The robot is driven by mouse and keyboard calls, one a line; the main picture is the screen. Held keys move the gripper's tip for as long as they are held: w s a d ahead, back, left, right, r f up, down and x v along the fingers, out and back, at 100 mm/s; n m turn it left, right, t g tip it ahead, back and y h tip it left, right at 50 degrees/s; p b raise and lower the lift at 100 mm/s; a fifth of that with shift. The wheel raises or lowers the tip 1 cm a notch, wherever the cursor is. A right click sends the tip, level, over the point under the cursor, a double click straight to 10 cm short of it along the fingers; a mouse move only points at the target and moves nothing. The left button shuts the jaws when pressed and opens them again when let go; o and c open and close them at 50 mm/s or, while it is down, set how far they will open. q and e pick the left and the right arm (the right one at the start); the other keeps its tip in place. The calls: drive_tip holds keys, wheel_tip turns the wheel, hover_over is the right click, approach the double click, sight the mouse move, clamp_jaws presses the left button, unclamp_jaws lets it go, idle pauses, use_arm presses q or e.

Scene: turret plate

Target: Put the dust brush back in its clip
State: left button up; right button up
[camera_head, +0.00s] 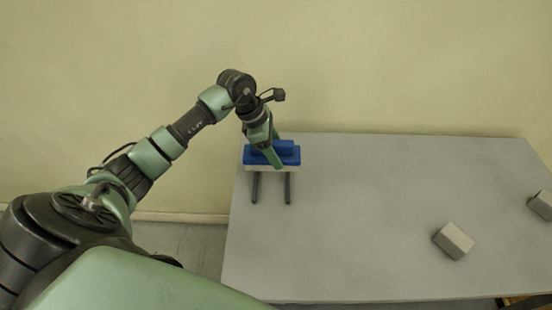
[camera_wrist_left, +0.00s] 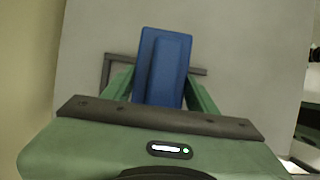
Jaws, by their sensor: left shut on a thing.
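The dust brush has a blue back (camera_head: 286,147) and a pale strip of bristles along its lower side. My left gripper (camera_head: 274,160) is shut on it, with green fingers on either side of the blue grip. In the left wrist view the brush (camera_wrist_left: 165,65) lies lengthwise between the fingers. A dark frame with two bars, which looks like the clip (camera_head: 288,188), is at the table's far left. The brush covers its far part; I cannot tell whether they touch. The frame also shows behind the brush in the wrist view (camera_wrist_left: 106,72). My right gripper is in neither view.
The grey table (camera_head: 350,200) is mostly bare in the middle. A grey block (camera_head: 454,240) lies at the right, and another (camera_head: 541,205) is at the right picture edge. A pale wall (camera_head: 400,60) stands behind the table.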

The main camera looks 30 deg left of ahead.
use_arm(q)
wheel_tip(320, 180, down, 4)
drive_tip(key=shift+f+p, duration=0.1)
drive_tip(key=shift+p, duration=0.3)
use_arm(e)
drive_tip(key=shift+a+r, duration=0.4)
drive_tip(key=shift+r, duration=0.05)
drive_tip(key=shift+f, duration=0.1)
use_arm(q)
drive_tip(key=shift+f+b, duration=0.4)
drive_tip(key=shift+b, duration=0.15)
drive_tip(key=o, duration=1.3)
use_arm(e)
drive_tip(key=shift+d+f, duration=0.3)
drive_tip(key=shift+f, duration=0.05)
